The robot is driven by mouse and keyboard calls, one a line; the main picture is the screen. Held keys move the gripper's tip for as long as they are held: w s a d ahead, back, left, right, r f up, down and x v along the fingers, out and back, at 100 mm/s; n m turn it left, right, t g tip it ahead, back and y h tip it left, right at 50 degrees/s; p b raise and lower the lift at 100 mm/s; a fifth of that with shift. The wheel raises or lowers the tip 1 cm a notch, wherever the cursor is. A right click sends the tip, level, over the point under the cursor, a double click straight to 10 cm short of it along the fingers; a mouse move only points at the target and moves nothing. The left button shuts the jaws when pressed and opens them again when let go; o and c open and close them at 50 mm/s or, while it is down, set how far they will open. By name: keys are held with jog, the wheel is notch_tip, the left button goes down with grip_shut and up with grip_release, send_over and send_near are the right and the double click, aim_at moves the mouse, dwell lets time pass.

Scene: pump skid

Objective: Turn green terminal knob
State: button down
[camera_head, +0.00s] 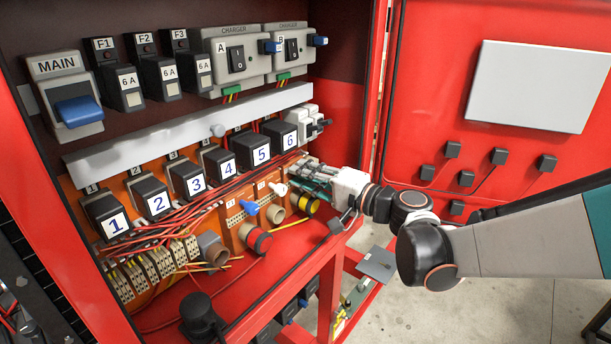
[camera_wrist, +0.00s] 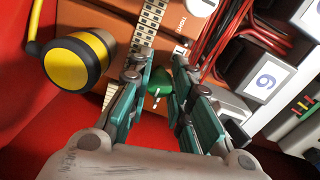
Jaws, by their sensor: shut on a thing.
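The green terminal knob (camera_wrist: 160,84) shows in the wrist view between my fingertips, partly covered by them, in front of an orange terminal block (camera_wrist: 187,18). My gripper (camera_wrist: 158,72) reaches it with a finger on each side and is shut on it. In the head view my gripper (camera_head: 306,172) reaches in from the right at the right end of the orange panel. The green knob cannot be made out there. A blue knob (camera_head: 249,208) and a white knob (camera_head: 277,189) sit to the left of my gripper.
A yellow and black round connector (camera_wrist: 75,63) is close to the left of my gripper in the wrist view. Relay 6 (camera_head: 289,139) and red wires lie close above. The red cabinet door (camera_head: 450,90) stands open at the right.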

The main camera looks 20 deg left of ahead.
dwell(0.5)
jog(key=c, duration=1.4)
grip_release()
jog(key=v, duration=1.2)
jog(key=shift+f, duration=0.1)
jog(key=s+d+f+n+h, duration=0.1)
jog(key=s+d+f+h, duration=0.1)
jog(key=s+d+h, duration=0.3)
jog(key=s+d+f+h, duration=0.3)
jog(key=s+d+h, duration=0.2)
jog(key=d, duration=0.8)
jog(key=s+d+f+n+h, duration=0.1)
jog(key=s+d+f+h, duration=0.2)
jog(key=s+d+h, duration=0.3)
jog(key=shift+s+d+f+n, duration=0.15)
jog(key=shift+s+d+n, duration=0.15)
jog(key=shift+s+d, duration=1.25)
